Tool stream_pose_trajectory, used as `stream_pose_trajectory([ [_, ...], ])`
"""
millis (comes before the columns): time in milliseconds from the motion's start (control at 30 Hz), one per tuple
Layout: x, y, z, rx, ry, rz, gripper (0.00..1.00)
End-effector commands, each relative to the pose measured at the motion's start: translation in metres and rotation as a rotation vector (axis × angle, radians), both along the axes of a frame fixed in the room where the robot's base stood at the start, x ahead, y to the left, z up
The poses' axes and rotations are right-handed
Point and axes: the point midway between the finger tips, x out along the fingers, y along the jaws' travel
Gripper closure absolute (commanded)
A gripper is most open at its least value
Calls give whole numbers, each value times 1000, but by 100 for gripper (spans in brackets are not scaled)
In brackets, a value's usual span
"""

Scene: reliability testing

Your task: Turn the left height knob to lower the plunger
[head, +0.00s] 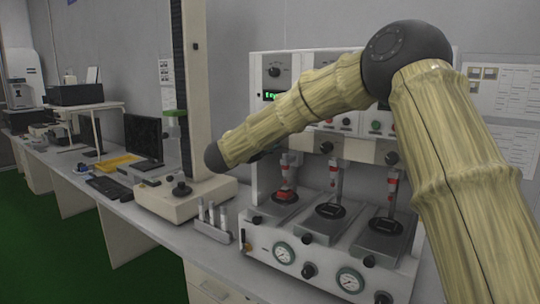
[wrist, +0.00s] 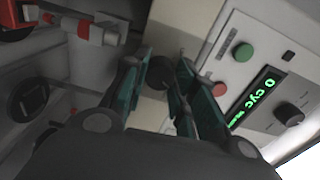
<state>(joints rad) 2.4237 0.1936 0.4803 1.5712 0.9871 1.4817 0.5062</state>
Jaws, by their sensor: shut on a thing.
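My gripper (wrist: 168,85) shows in the wrist view, its two teal fingertips on either side of a round black knob (wrist: 160,73), shut on it. In the head view my gripper and the left height knob are hidden behind my arm. The left plunger (head: 286,170) hangs over the left station of the test machine, with a red part (head: 285,196) at its foot. A red-and-white plunger part (wrist: 85,27) shows at the upper left of the wrist view. I cannot tell which way the knob is turned.
Two similar black knobs (head: 326,147) (head: 391,158) sit above the middle and right stations. The wrist view shows a green button (wrist: 243,52), a red button (wrist: 219,89) and a lit display (wrist: 254,100) close by. A tall column stand (head: 190,70) stands left of the machine.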

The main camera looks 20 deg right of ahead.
Motion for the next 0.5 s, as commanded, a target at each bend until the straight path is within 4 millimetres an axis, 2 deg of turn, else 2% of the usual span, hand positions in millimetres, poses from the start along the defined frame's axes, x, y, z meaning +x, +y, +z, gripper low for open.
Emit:
stream_pose_trajectory([
  [33,0,-1,-10,24,-27,-1,96],
  [500,0,0,-9,234,-295,-1,96],
])
